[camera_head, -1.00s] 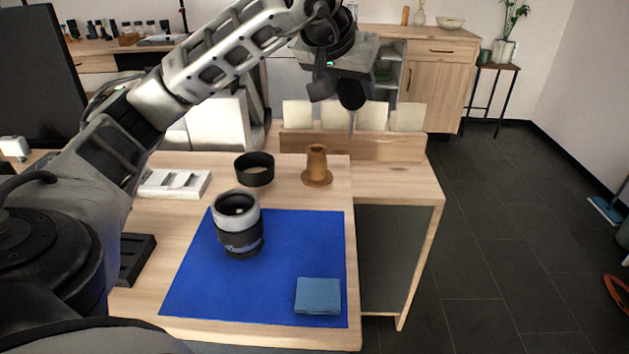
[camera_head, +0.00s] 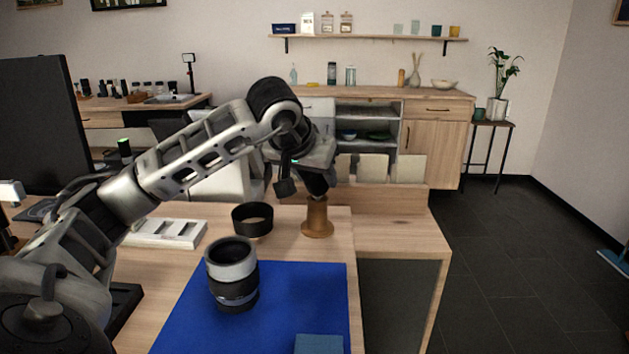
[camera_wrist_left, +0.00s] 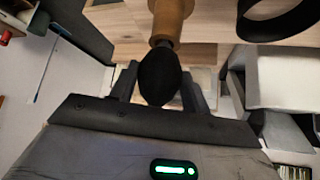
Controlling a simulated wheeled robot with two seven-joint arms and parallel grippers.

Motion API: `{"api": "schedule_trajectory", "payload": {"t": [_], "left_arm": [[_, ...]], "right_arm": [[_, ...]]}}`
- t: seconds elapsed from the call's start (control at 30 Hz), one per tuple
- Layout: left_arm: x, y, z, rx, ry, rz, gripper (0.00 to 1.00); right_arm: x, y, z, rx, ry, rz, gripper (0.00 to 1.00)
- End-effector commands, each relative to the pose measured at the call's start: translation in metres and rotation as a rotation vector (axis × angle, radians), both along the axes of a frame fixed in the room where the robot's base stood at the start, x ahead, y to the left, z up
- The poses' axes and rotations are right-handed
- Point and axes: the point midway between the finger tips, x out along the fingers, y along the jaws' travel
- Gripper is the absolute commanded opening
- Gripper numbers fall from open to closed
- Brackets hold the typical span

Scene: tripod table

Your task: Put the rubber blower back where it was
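The rubber blower (camera_wrist_left: 160,78) is a black bulb between the two fingers of my left gripper (camera_wrist_left: 160,85) in the left wrist view. My left gripper, in the head view (camera_head: 304,186), is shut on it. The blower (camera_head: 318,184) is upright, nozzle down, directly over the brown wooden stand (camera_head: 317,219). In the left wrist view its narrow nozzle meets the top of the stand (camera_wrist_left: 170,14); I cannot tell how far it is inside. My right gripper is not in view.
A black ring (camera_head: 252,219) stands left of the stand. A grey and black lens (camera_head: 232,277) is on the blue mat (camera_head: 290,300), with a blue cloth (camera_head: 319,344) at its front. A white tray (camera_head: 168,233) lies further left. A low wooden ledge rises behind the stand.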

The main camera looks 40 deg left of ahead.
Motion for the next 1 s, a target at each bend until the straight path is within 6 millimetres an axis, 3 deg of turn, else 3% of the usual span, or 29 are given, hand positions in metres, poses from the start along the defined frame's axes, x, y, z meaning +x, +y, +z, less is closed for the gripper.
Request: {"api": "schedule_trajectory", "payload": {"t": [0.57, 0.63, 0.67, 1.0], "left_arm": [[0.0001, 0.0001, -0.0107, 0.000, -0.002, 0.001, 0.44], [0.0001, 0.0001, -0.0098, 0.000, -0.001, 0.001, 0.64], [0.0001, 0.0000, -0.0097, 0.000, -0.001, 0.001, 0.69], [0.0004, -0.0002, -0.0046, 0.000, -0.003, 0.000, 0.69]], "right_arm": [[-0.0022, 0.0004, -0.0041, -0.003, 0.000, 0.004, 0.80], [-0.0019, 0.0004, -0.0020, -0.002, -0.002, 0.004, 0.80], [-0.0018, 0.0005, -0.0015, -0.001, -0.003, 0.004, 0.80], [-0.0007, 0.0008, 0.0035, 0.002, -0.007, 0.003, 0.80]]}}
